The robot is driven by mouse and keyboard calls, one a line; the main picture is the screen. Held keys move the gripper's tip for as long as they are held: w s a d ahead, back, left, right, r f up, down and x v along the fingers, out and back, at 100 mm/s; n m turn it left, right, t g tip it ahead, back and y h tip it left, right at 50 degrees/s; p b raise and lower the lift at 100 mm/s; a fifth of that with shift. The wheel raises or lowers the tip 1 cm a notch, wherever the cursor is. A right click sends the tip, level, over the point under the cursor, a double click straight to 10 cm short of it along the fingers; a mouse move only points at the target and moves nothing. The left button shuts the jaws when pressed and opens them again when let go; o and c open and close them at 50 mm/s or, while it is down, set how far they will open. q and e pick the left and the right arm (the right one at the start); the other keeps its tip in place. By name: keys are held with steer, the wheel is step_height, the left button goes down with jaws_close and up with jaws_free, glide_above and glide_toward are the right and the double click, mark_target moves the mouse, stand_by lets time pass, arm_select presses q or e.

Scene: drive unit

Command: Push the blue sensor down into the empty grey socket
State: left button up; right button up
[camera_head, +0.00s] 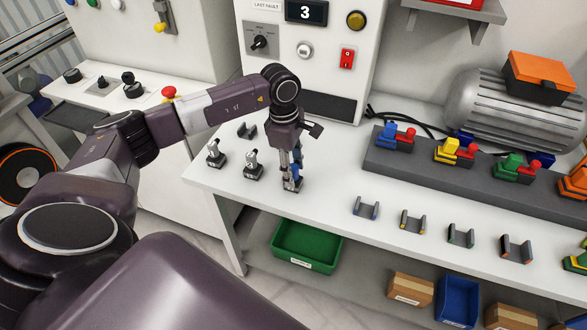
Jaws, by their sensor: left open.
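My left gripper (289,165) points down over the left part of the white bench and is open. The blue sensor (297,169) shows between and behind its fingers, upright and partly hidden. A small grey socket base (292,185) shows under it; whether the sensor is seated in it I cannot tell. Two similar grey sockets with light-coloured sensors stand to the left, a nearer one (253,168) and a farther one (215,155). My right gripper is not in view.
A grey rail (470,175) carries several coloured connectors on the right, with small U-shaped brackets (367,208) in front. A motor (515,108) stands behind. A control panel (330,60) rises at the back. A green bin (306,246) sits below the bench (330,190).

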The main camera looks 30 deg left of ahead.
arm_select(q)
steer(key=shift+r, duration=0.2)
step_height(320, 180, up, 16)
steer(key=a+p, duration=0.1)
steer(key=p, duration=0.2)
steer(key=shift+s+a+r, duration=0.15)
steer(key=shift+a+r, duration=0.05)
steer(key=shift+r, duration=0.05)
stand_by(0.3)
